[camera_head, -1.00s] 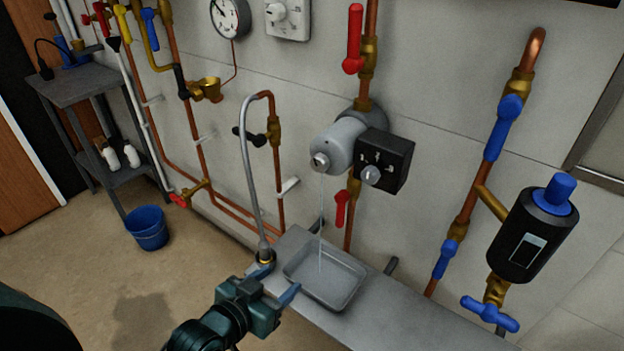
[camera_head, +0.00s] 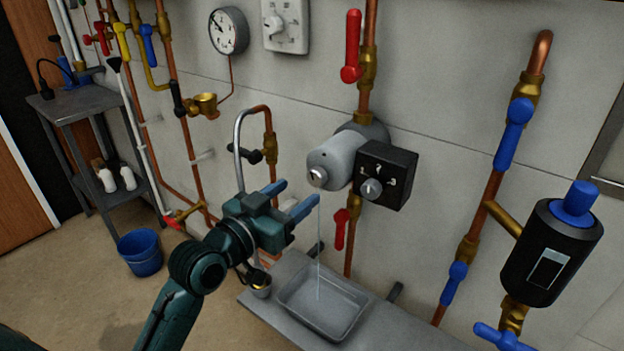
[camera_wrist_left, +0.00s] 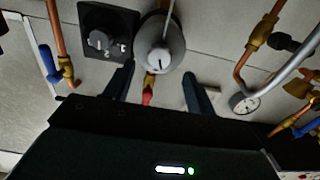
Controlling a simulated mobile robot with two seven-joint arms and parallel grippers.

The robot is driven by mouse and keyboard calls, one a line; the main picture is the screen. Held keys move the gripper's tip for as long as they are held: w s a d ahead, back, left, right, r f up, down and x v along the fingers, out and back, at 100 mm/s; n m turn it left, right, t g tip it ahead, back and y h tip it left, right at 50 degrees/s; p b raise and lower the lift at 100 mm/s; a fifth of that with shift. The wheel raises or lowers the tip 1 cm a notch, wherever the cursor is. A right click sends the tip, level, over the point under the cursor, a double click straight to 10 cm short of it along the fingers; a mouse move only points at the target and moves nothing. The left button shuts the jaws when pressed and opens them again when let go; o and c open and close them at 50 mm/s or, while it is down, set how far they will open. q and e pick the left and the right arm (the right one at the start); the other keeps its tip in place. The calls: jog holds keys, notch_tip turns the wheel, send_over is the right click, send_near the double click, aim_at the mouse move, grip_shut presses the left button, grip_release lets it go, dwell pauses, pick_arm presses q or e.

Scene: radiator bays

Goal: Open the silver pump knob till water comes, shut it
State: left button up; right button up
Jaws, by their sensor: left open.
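The silver pump knob (camera_head: 317,176) is a small slotted cap on the front end of the grey pump (camera_head: 336,157). A thin stream of water (camera_head: 319,245) runs from it down into a grey tray (camera_head: 341,325). My left gripper (camera_head: 298,196) is open and empty, just below and in front of the knob, apart from it. In the left wrist view the knob (camera_wrist_left: 159,57) faces the camera between and beyond the two fingertips (camera_wrist_left: 157,82), with its slot visible. My right gripper is not in view.
A black control box with a silver dial (camera_head: 385,175) sits right beside the pump. A red lever (camera_head: 341,229) is below it and another red lever (camera_head: 352,45) above. A curved grey hose (camera_head: 239,145) stands left of the pump. A blue bucket (camera_head: 139,252) is on the floor.

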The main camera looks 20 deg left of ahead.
aim_at(313, 180)
pick_arm(q)
jog(key=x, duration=0.6)
jog(key=shift+c, duration=0.4)
jog(key=c, duration=0.9)
